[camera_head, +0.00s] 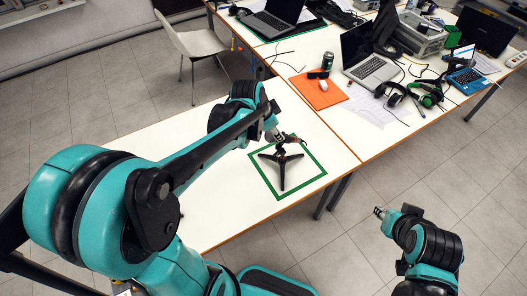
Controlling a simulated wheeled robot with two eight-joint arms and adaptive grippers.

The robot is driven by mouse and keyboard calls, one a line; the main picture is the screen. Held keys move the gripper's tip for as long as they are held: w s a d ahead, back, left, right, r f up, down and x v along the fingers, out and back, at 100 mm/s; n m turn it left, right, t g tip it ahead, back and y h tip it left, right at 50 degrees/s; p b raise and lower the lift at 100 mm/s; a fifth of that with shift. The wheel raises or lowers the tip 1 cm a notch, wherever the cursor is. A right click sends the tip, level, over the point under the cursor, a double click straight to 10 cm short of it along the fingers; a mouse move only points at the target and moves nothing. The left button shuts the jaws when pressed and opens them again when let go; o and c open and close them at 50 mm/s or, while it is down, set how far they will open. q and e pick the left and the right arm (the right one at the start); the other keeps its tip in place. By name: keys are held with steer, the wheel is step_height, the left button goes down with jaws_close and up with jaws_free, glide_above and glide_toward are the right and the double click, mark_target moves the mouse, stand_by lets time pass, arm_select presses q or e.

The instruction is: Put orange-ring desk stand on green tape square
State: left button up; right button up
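The desk stand (281,166) is a small black tripod with spread legs. It stands upright inside the green tape square (303,184) on the white table. Its top has a dark reddish part, but an orange ring is too small to make out. My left gripper (279,138) is right at the top of the stand, on its far left side. Whether its fingers are closed on the stand or only beside it is too small to tell. My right gripper (379,212) is over the floor, right of the table and away from the stand; its finger opening is unclear.
The near white table (218,226) is bare left of the square. Behind it are an orange mat (319,91) with a mouse, a dark can (327,61), laptops (371,66), headphones and cables. A white chair (193,42) stands at the far left.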

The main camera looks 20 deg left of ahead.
arm_select(q)
steer(key=s+d+r+n+t+y, duration=0.1)
steer(key=s+n, duration=0.7)
steer(key=s, duration=1)
step_height(320, 180, up, 2)
steer(key=shift+r+n+t+y, duration=0.15)
steer(key=shift+n+t+y, duration=0.15)
steer(key=shift+n+t, duration=0.15)
steer(key=shift+d, duration=0.1)
step_height(320, 180, down, 7)
steer(key=b, duration=0.7)
